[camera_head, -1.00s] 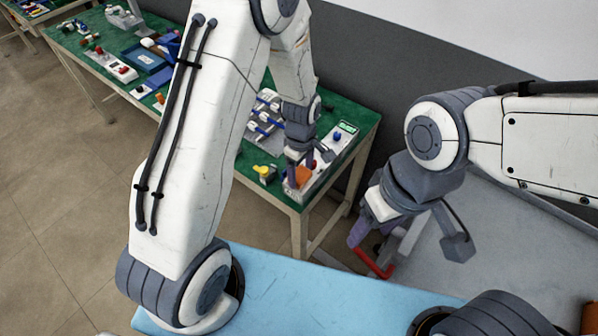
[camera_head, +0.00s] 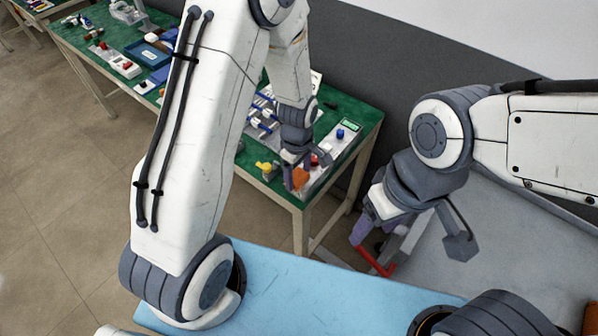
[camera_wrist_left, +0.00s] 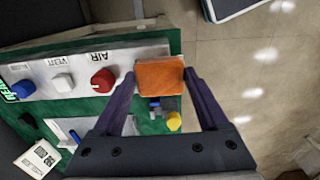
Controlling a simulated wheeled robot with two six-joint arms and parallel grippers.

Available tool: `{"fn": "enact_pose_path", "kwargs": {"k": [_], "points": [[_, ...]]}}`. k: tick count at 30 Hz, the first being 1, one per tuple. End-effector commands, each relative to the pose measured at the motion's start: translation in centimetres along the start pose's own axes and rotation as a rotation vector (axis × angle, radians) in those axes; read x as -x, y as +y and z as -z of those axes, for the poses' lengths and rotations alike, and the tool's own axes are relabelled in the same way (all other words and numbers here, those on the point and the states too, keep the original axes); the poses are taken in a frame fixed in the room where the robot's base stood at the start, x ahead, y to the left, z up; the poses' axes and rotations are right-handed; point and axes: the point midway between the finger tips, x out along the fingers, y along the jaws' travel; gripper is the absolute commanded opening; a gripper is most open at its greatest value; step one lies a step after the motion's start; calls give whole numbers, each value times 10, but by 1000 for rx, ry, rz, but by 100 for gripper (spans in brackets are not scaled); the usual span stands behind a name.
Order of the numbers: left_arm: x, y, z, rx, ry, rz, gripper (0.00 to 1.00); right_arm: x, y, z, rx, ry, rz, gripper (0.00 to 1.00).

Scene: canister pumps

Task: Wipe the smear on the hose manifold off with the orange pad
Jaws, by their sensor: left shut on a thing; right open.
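My left gripper (camera_head: 297,178) is shut on the orange pad (camera_head: 300,180), over the near corner of the green bench. In the left wrist view the orange pad (camera_wrist_left: 160,77) sits between the two purple fingertips, beside the end of a white panel. A pale fixture with blue parts (camera_head: 262,122), possibly the hose manifold, stands partly hidden behind my left arm. I cannot make out a smear. My right gripper (camera_head: 368,248) is open, low at the right, away from the bench; a red bar shows by its fingers.
The white control panel (camera_head: 340,147) has blue, white and red knobs; its red knob (camera_wrist_left: 103,81) is close to the pad. A yellow-topped fitting (camera_wrist_left: 173,121) is near the left fingers. More fixtures and a blue tray (camera_head: 147,53) stand further along the bench.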

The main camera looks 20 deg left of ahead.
Motion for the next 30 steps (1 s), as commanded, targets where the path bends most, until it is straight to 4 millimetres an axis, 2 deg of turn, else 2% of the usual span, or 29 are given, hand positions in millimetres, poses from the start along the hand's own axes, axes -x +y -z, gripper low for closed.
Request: {"fn": "enact_pose_path", "kwargs": {"k": [1,5,18,30], "points": [[-4,-6,-1,0,-4,18,32,-1,0,0,0,0,0,62],[-4,-4,-1,0,-5,20,32,0,0,0,0,0,0,62],[-1,19,-1,0,-2,8,32,4,0,0,0,0,0,62],[0,18,0,0,-1,6,32,5,0,0,0,0,0,62]]}}
